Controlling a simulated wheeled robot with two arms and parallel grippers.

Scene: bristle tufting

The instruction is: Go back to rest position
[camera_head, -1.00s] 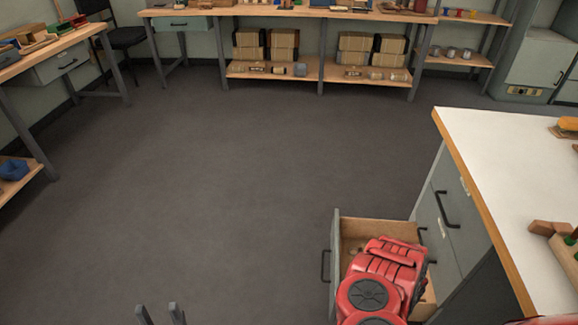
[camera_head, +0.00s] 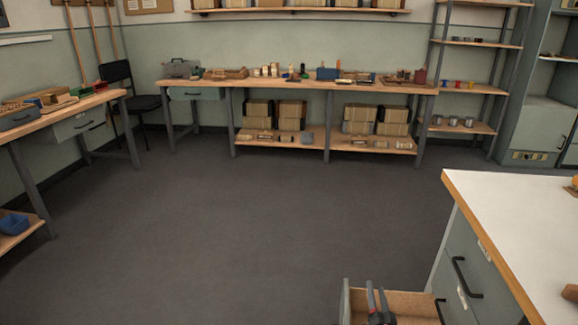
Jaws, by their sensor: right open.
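My right gripper (camera_head: 378,302) shows at the bottom edge of the head view, its two dark fingertips pointing up and a little apart. It is open, and I see nothing between the fingers. It appears in front of the open drawer (camera_head: 412,302) of the white-topped workbench. Most of my right arm is below the picture. My left gripper is out of view.
The white-topped workbench (camera_head: 520,215) stands at the right, with its grey drawer front (camera_head: 462,255) below. A wooden bench (camera_head: 300,85) lines the back wall, and another bench (camera_head: 70,108) stands at the left near a black chair (camera_head: 140,100). The middle floor is clear.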

